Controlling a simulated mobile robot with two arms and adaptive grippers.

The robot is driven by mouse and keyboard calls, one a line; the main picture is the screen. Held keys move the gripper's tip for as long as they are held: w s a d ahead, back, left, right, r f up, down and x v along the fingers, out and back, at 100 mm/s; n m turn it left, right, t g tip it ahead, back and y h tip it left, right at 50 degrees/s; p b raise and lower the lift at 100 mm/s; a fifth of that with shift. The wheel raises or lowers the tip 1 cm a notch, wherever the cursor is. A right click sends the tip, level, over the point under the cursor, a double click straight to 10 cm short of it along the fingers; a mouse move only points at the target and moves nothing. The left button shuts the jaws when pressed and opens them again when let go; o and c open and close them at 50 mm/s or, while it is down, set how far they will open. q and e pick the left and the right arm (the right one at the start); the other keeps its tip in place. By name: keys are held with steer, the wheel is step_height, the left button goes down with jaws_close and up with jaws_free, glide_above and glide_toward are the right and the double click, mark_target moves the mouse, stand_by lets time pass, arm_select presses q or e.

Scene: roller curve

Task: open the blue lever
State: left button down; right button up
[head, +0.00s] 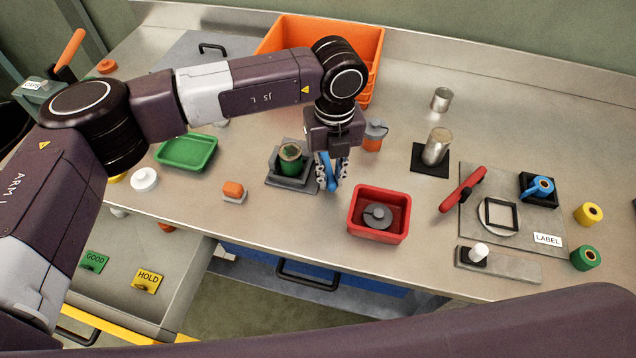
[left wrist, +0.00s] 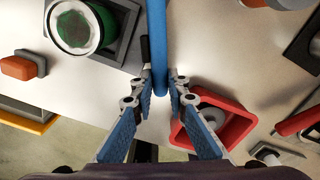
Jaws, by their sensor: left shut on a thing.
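The blue lever (head: 329,168) is a slim blue bar beside the right side of a grey fixture (head: 272,180) that holds a green can (head: 290,157). My left gripper (head: 332,183) comes down over it from above and is shut on the lever. In the left wrist view the blue lever (left wrist: 157,42) runs from the top edge down between the two fingers of my left gripper (left wrist: 160,78). The lever's lower end and its joint to the fixture are largely hidden. My right gripper is not in view.
A red bin (head: 360,232) with a grey part stands close to the right of my left gripper. The bench front is fairly clear.

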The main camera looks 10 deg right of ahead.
arm_select(q)
steer(key=shift+w+d+n+b, duration=0.1)
steer(key=shift+d+n+b, duration=0.65)
steer(key=shift+n+b, duration=0.05)
steer(key=shift+d, duration=0.25)
steer(key=shift+r, duration=0.1)
steer(key=c, duration=1.9)
jaws_free()
step_height(320, 180, up, 12)
